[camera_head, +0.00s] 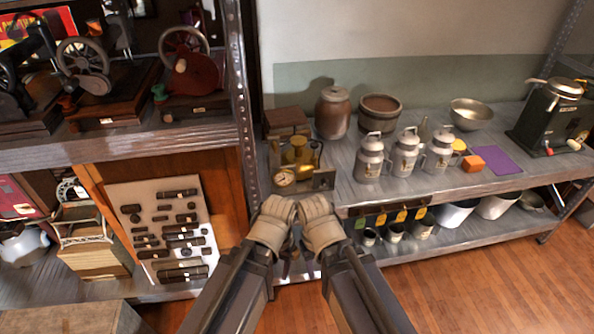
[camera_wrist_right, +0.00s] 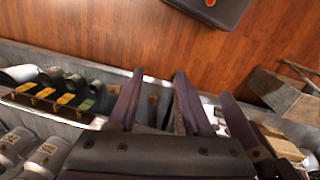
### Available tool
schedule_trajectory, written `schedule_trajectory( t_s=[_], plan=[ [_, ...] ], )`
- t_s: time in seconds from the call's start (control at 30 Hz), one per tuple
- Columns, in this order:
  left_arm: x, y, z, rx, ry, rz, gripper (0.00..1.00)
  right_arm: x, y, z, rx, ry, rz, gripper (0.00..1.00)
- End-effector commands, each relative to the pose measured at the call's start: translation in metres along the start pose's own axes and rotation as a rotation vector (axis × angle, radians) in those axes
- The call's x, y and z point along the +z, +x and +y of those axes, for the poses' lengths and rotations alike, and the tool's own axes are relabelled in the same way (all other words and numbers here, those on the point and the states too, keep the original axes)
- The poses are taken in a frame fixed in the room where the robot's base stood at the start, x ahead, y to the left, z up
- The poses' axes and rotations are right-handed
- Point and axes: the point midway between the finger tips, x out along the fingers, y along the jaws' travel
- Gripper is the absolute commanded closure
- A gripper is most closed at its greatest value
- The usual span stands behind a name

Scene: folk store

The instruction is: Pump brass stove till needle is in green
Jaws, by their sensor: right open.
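The brass stove (camera_head: 299,153) stands on the middle shelf at its left end, in the head view. Its round white gauge (camera_head: 284,178) faces me; the needle is too small to read. My left gripper (camera_head: 289,266) and right gripper hang side by side in front of the shelf, just below the stove and apart from it. Their fingers are largely hidden behind my wrists in the head view. The left gripper's opening is not clear.
Several grey lidded cans (camera_head: 405,155) stand right of the stove. A brown jar (camera_head: 333,113) and a wooden tub (camera_head: 380,115) stand behind. A shelf post (camera_head: 243,95) rises close on the left. Pots (camera_head: 452,214) sit on the shelf below. The floor (camera_head: 480,285) at the right is clear.

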Motion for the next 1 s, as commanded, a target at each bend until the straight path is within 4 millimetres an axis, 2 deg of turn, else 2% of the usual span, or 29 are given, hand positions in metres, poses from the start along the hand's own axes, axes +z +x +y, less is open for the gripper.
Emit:
schedule_trajectory(
  t_s=[0.2, 0.63, 1.0],
  plan=[
    [0.0000, 0.0000, 0.0000, 0.000, 0.000, 0.000, 0.32, 0.0000, 0.0000, 0.0000, 0.000, 0.000, 0.000, 0.52],
    [0.0000, 0.0000, 0.0000, 0.000, 0.000, 0.000, 0.32, 0.0000, 0.0000, 0.0000, 0.000, 0.000, 0.000, 1.00],
    [0.0000, 0.0000, 0.0000, 0.000, 0.000, 0.000, 0.32, 0.0000, 0.0000, 0.0000, 0.000, 0.000, 0.000, 1.00]
  ],
)
